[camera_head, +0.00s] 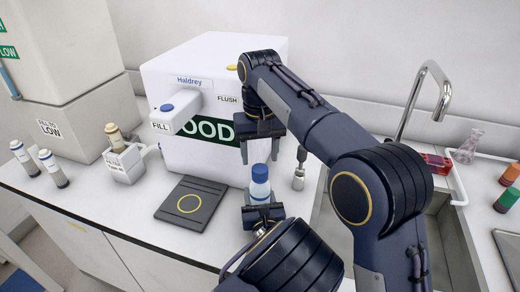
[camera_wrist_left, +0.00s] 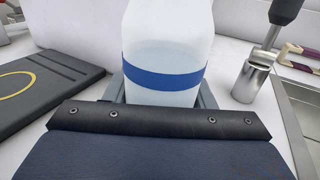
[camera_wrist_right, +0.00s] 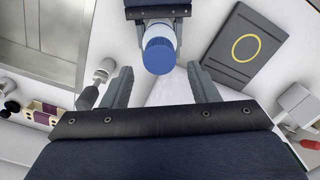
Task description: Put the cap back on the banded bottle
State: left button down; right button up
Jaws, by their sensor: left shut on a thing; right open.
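The banded bottle (camera_head: 260,190) is white and translucent, with a blue band that shows in the left wrist view (camera_wrist_left: 165,78). It stands upright at the counter's front. My left gripper (camera_head: 260,199) is shut on its lower body. The blue cap (camera_head: 260,170) sits on top of the bottle; the right wrist view shows it (camera_wrist_right: 159,56) from above. Whether it is fully seated I cannot tell. My right gripper (camera_head: 260,156) is open and empty just above the cap, fingers apart and pointing down. In the right wrist view the cap lies just past the fingertips.
A dark pad with a yellow ring (camera_head: 190,203) lies left of the bottle. A small metal cylinder (camera_head: 298,181) stands to its right, near the sink (camera_head: 430,245). A large white machine (camera_head: 190,75) stands behind. A holder (camera_head: 122,163) and several vials are at left.

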aim_at(260, 168)
jog(key=r+n, duration=0.1)
jog(key=n, duration=0.2)
jog(key=shift+r, duration=0.2)
jog(key=n, duration=0.1)
jog(key=r+n, duration=0.1)
jog(key=n, duration=0.2)
jog(key=shift+r+n, duration=0.3)
jog(key=shift+n, duration=0.1)
jog(key=shift+f, duration=4)
jog(key=c, duration=1)
jog(key=o, duration=1.2)
jog(key=shift+c, duration=0.2)
